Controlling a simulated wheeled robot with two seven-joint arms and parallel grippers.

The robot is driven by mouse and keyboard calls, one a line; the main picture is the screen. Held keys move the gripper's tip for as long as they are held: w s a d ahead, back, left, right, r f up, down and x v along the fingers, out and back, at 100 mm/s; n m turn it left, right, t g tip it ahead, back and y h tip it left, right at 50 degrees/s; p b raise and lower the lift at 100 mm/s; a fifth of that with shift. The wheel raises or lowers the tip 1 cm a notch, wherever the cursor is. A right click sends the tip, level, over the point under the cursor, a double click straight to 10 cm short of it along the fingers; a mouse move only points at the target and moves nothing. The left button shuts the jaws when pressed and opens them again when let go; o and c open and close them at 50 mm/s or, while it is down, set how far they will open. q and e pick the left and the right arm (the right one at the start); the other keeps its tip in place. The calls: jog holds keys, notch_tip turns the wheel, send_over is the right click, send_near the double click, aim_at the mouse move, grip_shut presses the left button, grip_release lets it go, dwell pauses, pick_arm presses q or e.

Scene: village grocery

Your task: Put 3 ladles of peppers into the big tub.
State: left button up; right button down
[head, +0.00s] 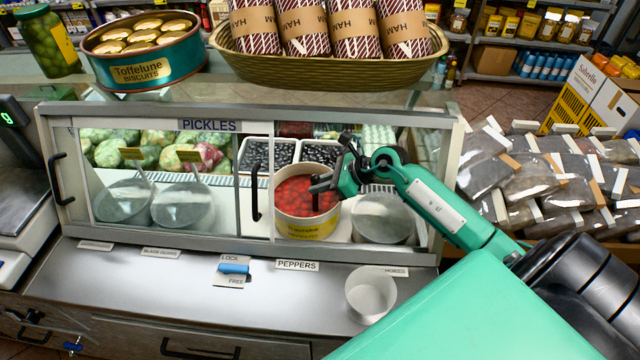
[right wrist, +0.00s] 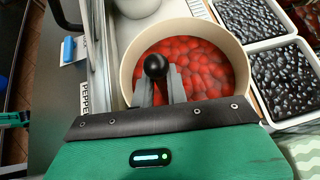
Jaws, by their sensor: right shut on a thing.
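The peppers, red and round, fill a round cream pot (head: 306,228) with a yellow label inside the pickle case. The pot also shows in the right wrist view (right wrist: 128,72), with the peppers (right wrist: 205,62) in it. My right gripper (head: 322,186) is over the pot, shut on a dark upright handle, seemingly the ladle's. The handle's black ball end (right wrist: 155,66) shows between the fingers in the right wrist view. The ladle's bowl is hidden, apparently down among the peppers. An empty white tub (head: 371,296) stands on the counter in front.
The case's glass door (head: 160,190) covers the left side; the right side, where my arm reaches in, is open. A blue lever (head: 234,268) is on the front counter. A basket (head: 330,68) and a biscuit tin (head: 145,72) stand on top.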

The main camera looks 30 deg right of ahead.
jog(key=shift+r, duration=0.15)
jog(key=shift+r+p, duration=1.85)
jog(key=shift+r, duration=1.15)
jog(key=shift+r+p, duration=1.35)
jog(key=shift+r, duration=1.25)
jog(key=s+a+r+p, duration=0.3)
jog(key=s+a, duration=0.6)
jog(key=s, duration=0.3)
jog(key=shift+p, duration=0.5)
jog(key=shift+a, duration=0.1)
